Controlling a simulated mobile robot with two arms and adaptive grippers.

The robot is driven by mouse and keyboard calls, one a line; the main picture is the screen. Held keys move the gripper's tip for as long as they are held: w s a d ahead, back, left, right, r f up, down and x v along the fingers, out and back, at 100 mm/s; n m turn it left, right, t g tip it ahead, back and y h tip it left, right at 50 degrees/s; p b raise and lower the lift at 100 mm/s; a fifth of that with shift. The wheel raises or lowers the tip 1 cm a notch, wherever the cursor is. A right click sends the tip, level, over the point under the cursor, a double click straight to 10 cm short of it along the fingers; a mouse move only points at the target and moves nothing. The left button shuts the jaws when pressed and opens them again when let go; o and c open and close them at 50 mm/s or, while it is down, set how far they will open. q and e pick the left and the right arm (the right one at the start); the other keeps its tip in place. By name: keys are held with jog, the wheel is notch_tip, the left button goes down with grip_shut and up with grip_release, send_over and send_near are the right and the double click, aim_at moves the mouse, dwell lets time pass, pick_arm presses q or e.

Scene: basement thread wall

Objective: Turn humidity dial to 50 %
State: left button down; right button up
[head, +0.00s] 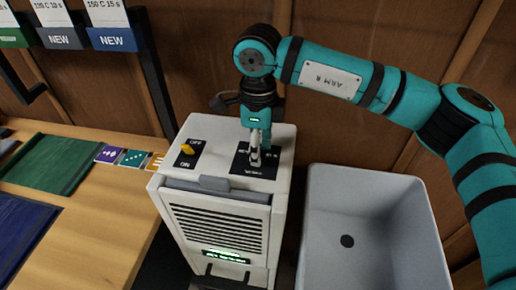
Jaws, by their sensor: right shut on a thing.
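A white dehumidifier box (168,200) stands in the middle of the head view. On its top at the right is a black dial plate (262,171) with small white marks. My right gripper (254,160) points straight down over this plate and is shut on the humidity dial. The fingers hide the dial itself, so its setting cannot be read. My left gripper is not in view.
A grey sink (390,225) with a dark drain stands right of the box. A wooden table (95,225) at the left holds green and blue cloths and small patterned cards. A wood-panel wall (185,60) rises close behind. Labelled holders (110,38) hang at the upper left.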

jog(key=shift+r, duration=0.1)
jog(key=o, duration=1.2)
jog(key=shift+c, duration=0.2)
notch_tip(320, 180, up, 12)
